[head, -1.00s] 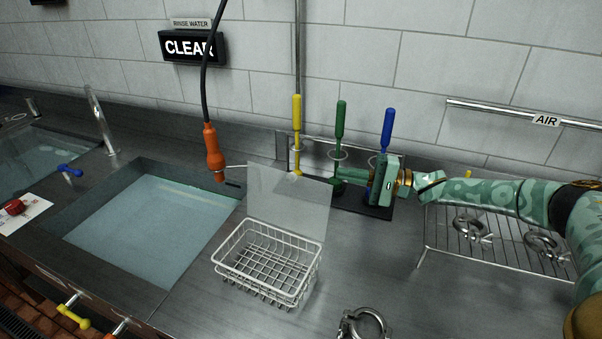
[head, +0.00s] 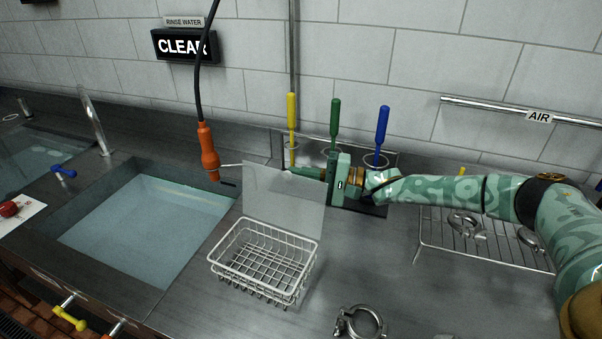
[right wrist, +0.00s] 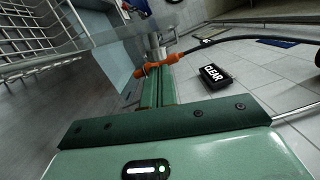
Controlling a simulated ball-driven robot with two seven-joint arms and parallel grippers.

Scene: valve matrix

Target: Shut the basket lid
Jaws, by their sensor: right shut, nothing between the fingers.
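The white wire basket (head: 262,262) stands on the steel counter, right of the sink. Its clear, flat lid (head: 284,202) stands open, upright at the basket's back edge. My right gripper (head: 292,171) is shut and empty, pointing left, with its fingertips close to the lid's upper edge and seemingly just behind it. I cannot tell whether they touch. In the right wrist view the shut fingers (right wrist: 152,88) point ahead, with the basket wire (right wrist: 35,42) at upper left. My left gripper is not in view.
An orange spray handle (head: 208,150) hangs on a black hose left of the lid. Yellow, green and blue-handled tools (head: 382,135) stand in a rack behind my gripper. A metal clamp (head: 360,322) lies in front. A wire rack (head: 480,240) is at right.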

